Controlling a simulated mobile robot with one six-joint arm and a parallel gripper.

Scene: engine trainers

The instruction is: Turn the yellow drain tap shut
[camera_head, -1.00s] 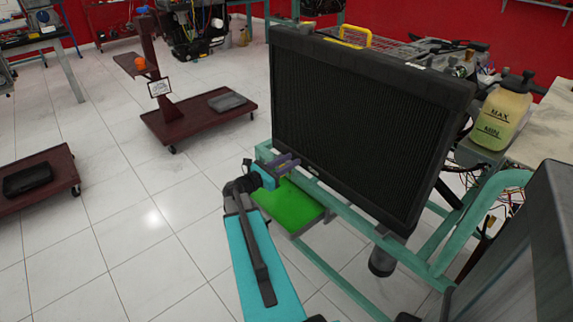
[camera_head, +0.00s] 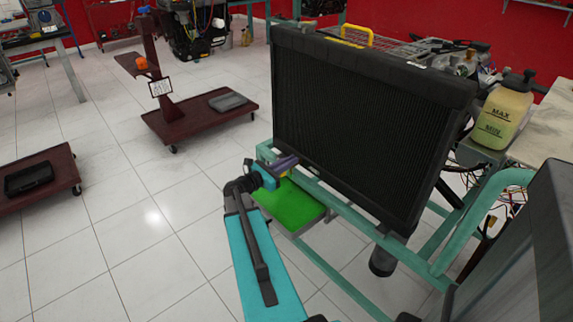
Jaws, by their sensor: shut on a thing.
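The black radiator (camera_head: 365,125) stands upright on a teal metal frame (camera_head: 345,222). My gripper (camera_head: 284,163) is at the radiator's lower left corner, with its purple-grey fingers just above the frame rail. The fingers are shut on the yellow drain tap (camera_head: 284,173), of which only a small yellow bit shows at the fingers. The rest of the tap is hidden by the gripper, so its turn angle cannot be told.
A green tray (camera_head: 289,206) lies below the gripper inside the frame. A coolant bottle (camera_head: 502,115) stands right of the radiator. Dark red wheeled stands (camera_head: 200,118) are at the left. The tiled floor between is clear.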

